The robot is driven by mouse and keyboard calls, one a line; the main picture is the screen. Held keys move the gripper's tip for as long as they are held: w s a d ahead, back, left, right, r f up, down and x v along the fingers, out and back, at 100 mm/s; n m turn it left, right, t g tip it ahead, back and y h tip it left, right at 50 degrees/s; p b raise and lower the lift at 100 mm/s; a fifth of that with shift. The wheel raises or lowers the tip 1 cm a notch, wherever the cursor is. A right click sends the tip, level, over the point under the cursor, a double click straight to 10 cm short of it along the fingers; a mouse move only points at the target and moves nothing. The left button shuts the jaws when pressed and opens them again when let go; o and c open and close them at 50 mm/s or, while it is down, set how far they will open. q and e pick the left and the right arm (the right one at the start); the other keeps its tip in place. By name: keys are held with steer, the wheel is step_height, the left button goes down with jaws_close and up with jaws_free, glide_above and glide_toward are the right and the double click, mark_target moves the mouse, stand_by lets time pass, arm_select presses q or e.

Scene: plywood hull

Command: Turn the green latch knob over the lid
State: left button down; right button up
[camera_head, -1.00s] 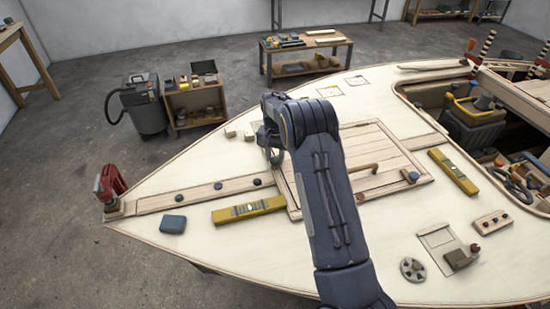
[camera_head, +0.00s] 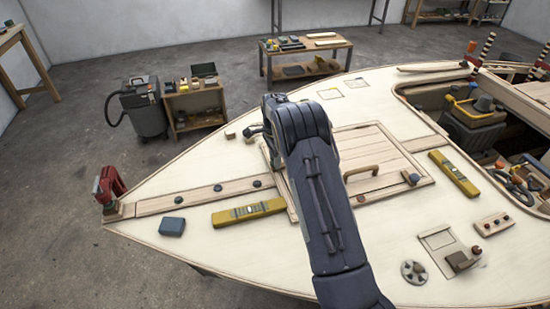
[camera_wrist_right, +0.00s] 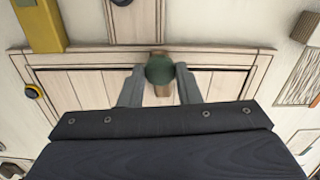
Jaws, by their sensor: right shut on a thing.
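The green latch knob (camera_wrist_right: 160,69) is in the middle of the right wrist view, between the two fingers of my right gripper (camera_wrist_right: 159,84). The fingers are shut on it. In the head view my right gripper (camera_head: 262,140) is at the lid's left edge, and my dark arm hides the knob there. My left gripper is not in view.
A yellow level (camera_head: 248,212) lies left of the lid and another (camera_head: 454,172) lies right of it. A blue block (camera_head: 172,226) and a red clamp (camera_head: 109,187) are toward the bow. An open well with tools (camera_head: 480,125) is at the right.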

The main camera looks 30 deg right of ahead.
steer(key=shift+m, duration=0.7)
steer(key=o, duration=1)
step_height(320, 180, up, 8)
steer(key=shift+f+b, duration=0.1)
steer(key=shift+b, duration=0.35)
